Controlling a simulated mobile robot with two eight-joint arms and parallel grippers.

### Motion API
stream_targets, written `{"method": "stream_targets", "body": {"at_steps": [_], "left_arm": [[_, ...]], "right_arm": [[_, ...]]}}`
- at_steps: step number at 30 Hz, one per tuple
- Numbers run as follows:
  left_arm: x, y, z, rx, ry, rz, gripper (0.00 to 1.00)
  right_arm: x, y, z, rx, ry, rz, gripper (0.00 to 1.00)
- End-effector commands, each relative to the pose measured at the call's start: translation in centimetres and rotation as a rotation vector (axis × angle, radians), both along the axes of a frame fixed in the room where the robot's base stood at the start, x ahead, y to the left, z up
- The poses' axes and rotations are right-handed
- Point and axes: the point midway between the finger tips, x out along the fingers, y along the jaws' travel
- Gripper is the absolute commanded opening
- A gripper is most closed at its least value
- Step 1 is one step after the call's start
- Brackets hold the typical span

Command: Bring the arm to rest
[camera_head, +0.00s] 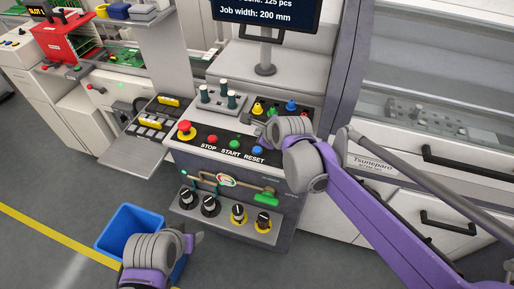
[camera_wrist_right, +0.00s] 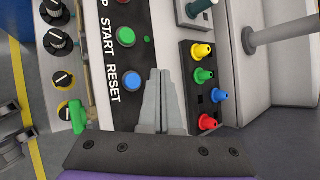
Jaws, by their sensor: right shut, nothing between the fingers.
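My right arm comes in from the right, and its gripper (camera_head: 264,133) is over the machine's control panel (camera_head: 196,141), near the blue RESET button (camera_head: 257,150). In the right wrist view the fingers (camera_wrist_right: 160,73) are together with nothing between them. They point along the panel between the RESET button (camera_wrist_right: 131,84) and a dark holder (camera_wrist_right: 217,108) of coloured nozzles. A gap to the panel cannot be judged. My left gripper (camera_head: 192,241) is low at the bottom, in front of the blue bin; its finger opening is not clear.
A red emergency button (camera_head: 185,127) and the green START button (camera_head: 234,144) sit on the panel. Below, a shelf (camera_head: 222,224) holds several black and yellow knobs. A blue bin (camera_head: 130,228) stands on the floor. A monitor (camera_head: 268,14) rises behind. Open floor lies at lower left.

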Motion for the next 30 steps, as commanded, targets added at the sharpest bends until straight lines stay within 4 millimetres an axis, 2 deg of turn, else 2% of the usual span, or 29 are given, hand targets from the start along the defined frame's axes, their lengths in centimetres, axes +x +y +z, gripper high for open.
{"method": "stream_targets", "body": {"at_steps": [15,19,23,30], "left_arm": [[0.0,0.0,0.0,0.000,0.000,0.000,0.62],[0.0,0.0,0.0,0.000,0.000,0.000,0.62],[0.0,0.0,0.0,0.000,0.000,0.000,0.62],[0.0,0.0,0.0,0.000,0.000,0.000,0.62]], "right_arm": [[0.0,0.0,0.0,-0.002,0.000,0.001,0.00],[-1.1,-1.1,0.0,-0.066,-0.014,0.050,0.00],[-4.5,-4.0,-0.3,-0.262,-0.047,0.211,0.00],[-14.0,-10.4,-2.4,-0.751,-0.098,0.693,0.00]]}}
